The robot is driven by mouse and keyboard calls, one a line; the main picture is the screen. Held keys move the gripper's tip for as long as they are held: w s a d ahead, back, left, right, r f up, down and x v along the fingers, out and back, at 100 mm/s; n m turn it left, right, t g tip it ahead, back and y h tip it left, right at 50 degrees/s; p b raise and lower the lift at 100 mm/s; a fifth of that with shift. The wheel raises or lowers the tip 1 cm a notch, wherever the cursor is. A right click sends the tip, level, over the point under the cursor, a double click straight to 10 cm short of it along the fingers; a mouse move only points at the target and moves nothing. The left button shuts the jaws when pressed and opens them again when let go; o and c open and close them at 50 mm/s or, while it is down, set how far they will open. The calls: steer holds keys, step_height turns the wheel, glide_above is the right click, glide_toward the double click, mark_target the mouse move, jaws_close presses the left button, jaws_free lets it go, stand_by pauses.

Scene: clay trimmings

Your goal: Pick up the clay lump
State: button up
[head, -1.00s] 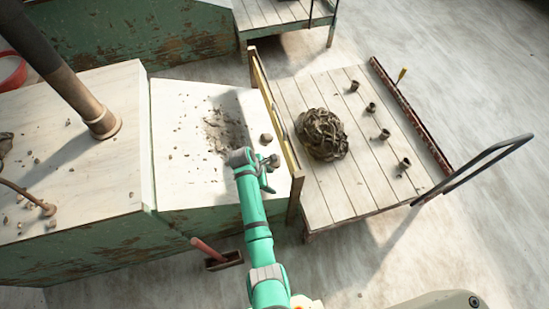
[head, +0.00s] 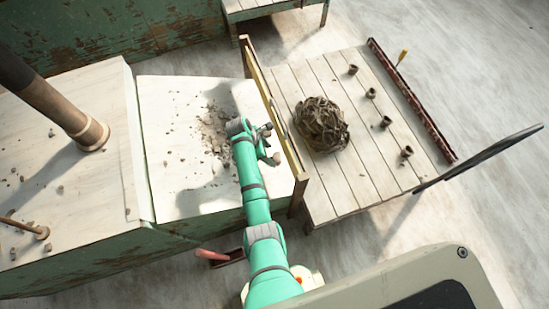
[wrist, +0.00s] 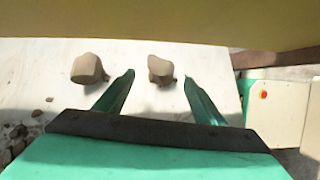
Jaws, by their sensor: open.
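Two grey-brown clay lumps lie on the pale bench top in the wrist view. One lump (wrist: 160,69) is ahead of the gap between my fingers, and the other lump (wrist: 88,68) is outside, left of the left finger. I cannot tell which of them the task means. My gripper (wrist: 159,77) is open and empty, its two green fingers on either side of the nearer-to-centre lump's line. I cannot tell if either finger touches it. In the head view my gripper (head: 264,143) is low over the right end of the bench, with small lumps close by.
A wooden rail (head: 273,110) edges the bench on the right. Beyond it a slatted cart (head: 350,185) bears a dark heap of trimmings (head: 321,125) and several small cups. Crumbs (head: 214,130) lie left of my gripper. A brown post (head: 55,103) stands further left.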

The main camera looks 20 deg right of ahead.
mark_target(274, 157)
steer(key=shift+x, duration=3)
steer(key=shift+d, duration=0.1)
steer(key=c, duration=1.2)
